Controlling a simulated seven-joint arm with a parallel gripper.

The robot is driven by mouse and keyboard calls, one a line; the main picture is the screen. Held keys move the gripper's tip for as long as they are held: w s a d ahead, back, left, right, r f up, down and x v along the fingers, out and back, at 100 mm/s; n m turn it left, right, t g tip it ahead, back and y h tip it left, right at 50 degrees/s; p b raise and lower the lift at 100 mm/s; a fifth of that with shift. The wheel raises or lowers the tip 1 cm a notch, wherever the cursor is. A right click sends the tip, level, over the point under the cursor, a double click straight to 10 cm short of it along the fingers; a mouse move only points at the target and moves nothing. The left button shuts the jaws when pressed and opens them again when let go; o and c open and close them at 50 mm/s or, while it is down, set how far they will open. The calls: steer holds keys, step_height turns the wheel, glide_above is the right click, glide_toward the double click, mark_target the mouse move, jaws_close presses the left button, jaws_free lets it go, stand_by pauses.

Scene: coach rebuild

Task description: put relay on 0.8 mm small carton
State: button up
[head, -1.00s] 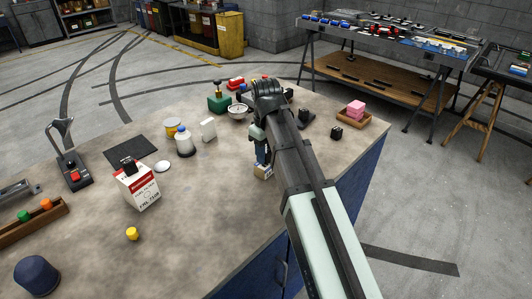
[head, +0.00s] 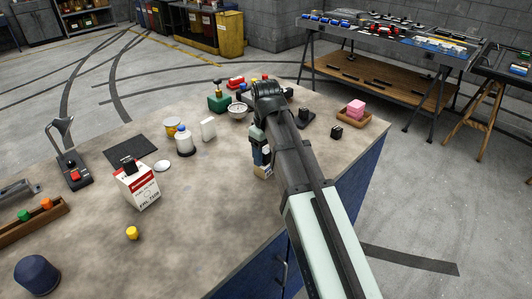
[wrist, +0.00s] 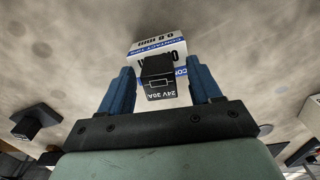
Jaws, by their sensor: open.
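The small carton (wrist: 158,46) is white with blue bands and reads 0.8 mm in the wrist view. In the head view its lower part (head: 263,172) shows on the bench, below my gripper. The black relay (wrist: 158,77), marked 24V 30A, appears to rest on the carton, between my fingers. My gripper (wrist: 161,70) is open, with a blue finger on each side of the relay and visible gaps. In the head view my gripper (head: 260,156) is right over the carton and hides the relay.
A larger red and white carton (head: 141,190) with a black block on top stands left. A white bottle (head: 184,144) and a small white box (head: 208,129) stand behind. A black cube (head: 336,132) and a wooden tray (head: 350,119) are at right. Bench front centre is clear.

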mark_target(266, 151)
steer(key=shift+r, duration=3.85)
